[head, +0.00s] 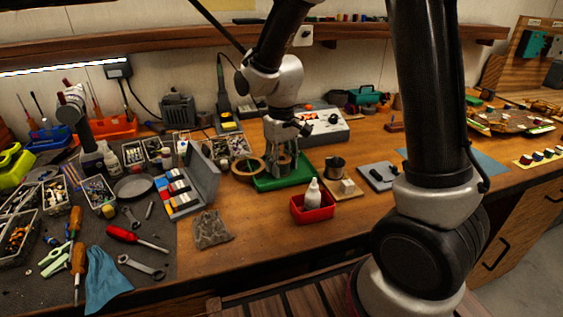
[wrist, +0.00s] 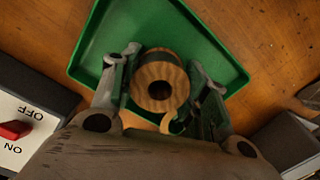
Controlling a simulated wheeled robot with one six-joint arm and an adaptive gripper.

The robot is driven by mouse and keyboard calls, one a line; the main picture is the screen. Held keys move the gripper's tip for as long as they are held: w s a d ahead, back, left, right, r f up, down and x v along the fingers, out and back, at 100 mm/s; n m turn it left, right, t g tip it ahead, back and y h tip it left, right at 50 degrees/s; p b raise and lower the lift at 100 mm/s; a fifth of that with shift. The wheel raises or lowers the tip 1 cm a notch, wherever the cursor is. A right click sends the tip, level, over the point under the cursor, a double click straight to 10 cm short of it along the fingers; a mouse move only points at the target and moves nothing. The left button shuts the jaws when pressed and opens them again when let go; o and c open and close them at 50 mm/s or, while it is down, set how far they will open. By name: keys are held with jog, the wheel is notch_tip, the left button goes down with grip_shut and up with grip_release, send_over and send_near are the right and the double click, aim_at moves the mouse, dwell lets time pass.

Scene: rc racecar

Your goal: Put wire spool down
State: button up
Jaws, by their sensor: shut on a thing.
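The wire spool (wrist: 147,94) shows in the wrist view as a round, wood-coloured flange with a dark centre hole. My gripper (wrist: 165,76) is shut on it, one finger on each side. A shallow green tray (wrist: 205,45) lies under the spool and fingers. In the head view my gripper (head: 284,162) points down low over the green tray (head: 308,174), and its fingers mostly hide the spool. I cannot tell whether the spool touches the tray floor.
A wood-coloured ring (head: 236,172) lies left of the tray. A red bin (head: 313,208) with a white bottle, a small metal cup (head: 334,167) and a grey control box (head: 325,127) stand close by. A grey open case (head: 203,178) is further left.

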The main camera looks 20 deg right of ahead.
jog(key=o, duration=1.1)
jog(key=shift+f, duration=0.1)
notch_tip(320, 180, up, 12)
jog(key=f, duration=0.1)
jog(key=s+d+r+m+t, duration=0.1)
jog(key=s+d+r, duration=0.1)
jog(key=s+d, duration=0.3)
jog(key=s+d+r+m+t, duration=0.2)
jog(key=s+d, duration=0.3)
jog(key=s, duration=0.3)
jog(key=s+d+r+m+t, duration=0.1)
jog(key=s+d+r, duration=0.2)
jog(key=s+d, duration=0.2)
jog(key=shift+s+d+r+m, duration=0.1)
jog(key=shift+s+d+m, duration=0.1)
jog(key=shift+s, duration=0.4)
jog(key=shift+s+d+r+m, duration=0.1)
jog(key=shift+s+d, duration=0.05)
jog(key=shift+s, duration=0.4)
